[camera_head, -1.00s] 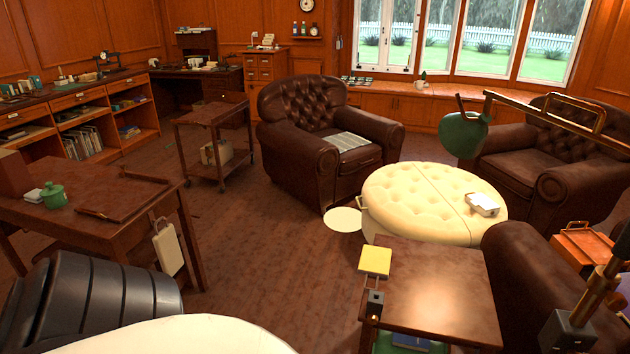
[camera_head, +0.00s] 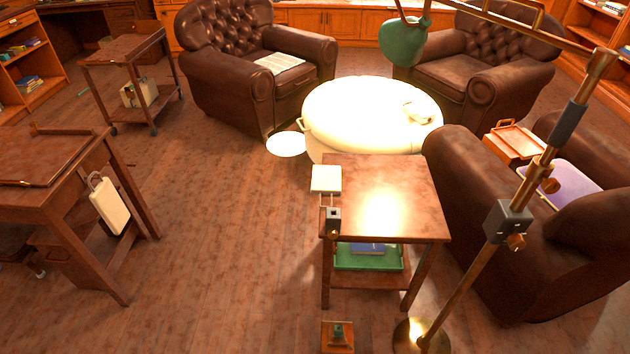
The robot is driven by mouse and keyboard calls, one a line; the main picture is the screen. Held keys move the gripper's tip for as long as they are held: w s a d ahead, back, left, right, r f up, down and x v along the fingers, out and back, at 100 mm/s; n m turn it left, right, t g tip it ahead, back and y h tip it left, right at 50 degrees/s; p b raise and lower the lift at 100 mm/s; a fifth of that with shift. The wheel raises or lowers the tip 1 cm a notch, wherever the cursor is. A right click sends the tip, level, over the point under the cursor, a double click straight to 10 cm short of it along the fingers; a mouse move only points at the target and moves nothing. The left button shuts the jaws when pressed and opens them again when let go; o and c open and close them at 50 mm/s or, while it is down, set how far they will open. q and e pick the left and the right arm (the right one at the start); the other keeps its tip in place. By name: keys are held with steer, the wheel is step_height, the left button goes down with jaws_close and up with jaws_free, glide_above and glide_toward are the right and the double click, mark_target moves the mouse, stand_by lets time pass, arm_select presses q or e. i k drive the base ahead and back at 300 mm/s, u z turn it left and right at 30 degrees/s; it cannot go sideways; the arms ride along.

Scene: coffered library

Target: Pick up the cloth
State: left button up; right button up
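A pale, flat, folded piece that looks like the cloth (camera_head: 280,63) lies on the brown leather armchair (camera_head: 215,85) at the upper left of centre. It lies over the front of the seat, by the chair's right arm. Its weave is too small to make out, so I cannot be sure it is cloth. Neither of my grippers is in view.
A small wooden side table (camera_head: 410,205) stands in front. Behind it are a round cream ottoman (camera_head: 350,105) and a white disc (camera_head: 286,145). A brass lamp stand (camera_head: 471,272) rises at the right. A wooden trolley (camera_head: 120,48) stands left. Open floor lies left of centre.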

mark_target(326, 180)
steer(key=u, duration=1.45)
steer(key=i, duration=2.1)
steer(key=z, duration=3.45)
steer(key=i, duration=0.5)
